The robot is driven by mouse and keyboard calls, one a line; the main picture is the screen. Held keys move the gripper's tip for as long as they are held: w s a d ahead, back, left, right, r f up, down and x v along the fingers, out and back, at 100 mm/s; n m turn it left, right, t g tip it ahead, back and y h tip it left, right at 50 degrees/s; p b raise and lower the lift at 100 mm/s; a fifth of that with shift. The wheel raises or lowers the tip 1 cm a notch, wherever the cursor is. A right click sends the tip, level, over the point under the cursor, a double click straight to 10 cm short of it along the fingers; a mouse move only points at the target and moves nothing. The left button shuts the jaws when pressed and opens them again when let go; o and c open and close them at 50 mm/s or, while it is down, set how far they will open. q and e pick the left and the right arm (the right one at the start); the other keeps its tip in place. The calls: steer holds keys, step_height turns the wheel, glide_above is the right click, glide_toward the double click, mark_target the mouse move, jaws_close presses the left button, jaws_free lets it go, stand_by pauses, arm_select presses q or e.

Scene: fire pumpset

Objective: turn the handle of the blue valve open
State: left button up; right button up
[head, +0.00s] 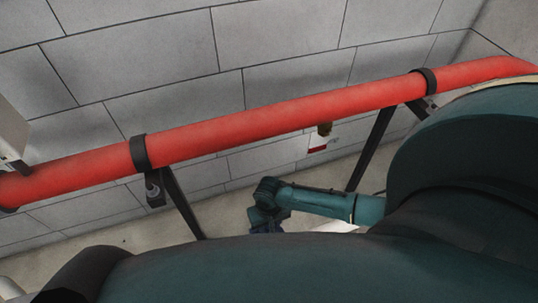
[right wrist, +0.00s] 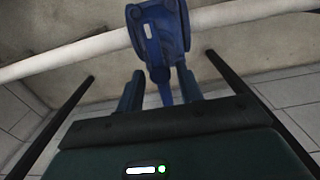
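The blue valve (right wrist: 158,30) shows at the top of the right wrist view, set on a pale pipe. Its blue handle (right wrist: 161,85) points down the picture, toward my gripper. My right gripper (right wrist: 160,92) is open, with one finger on each side of the handle's end. A narrow gap shows between the handle and each finger, so I see no grip on it. In the head view, a teal arm of mine reaches in from the right; a small dark blue shape (head: 264,221) at its far end is too small to tell apart. My left gripper is not in view.
A red pipe (head: 262,122) crosses the head view along a grey block wall (head: 270,50). Black clamps (head: 139,153) and slanted black struts (head: 184,203) hold it. Large teal parts of mine fill the foreground.

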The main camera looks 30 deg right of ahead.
steer(key=shift+f, duration=0.1)
steer(key=shift+c, duration=0.5)
jaws_close()
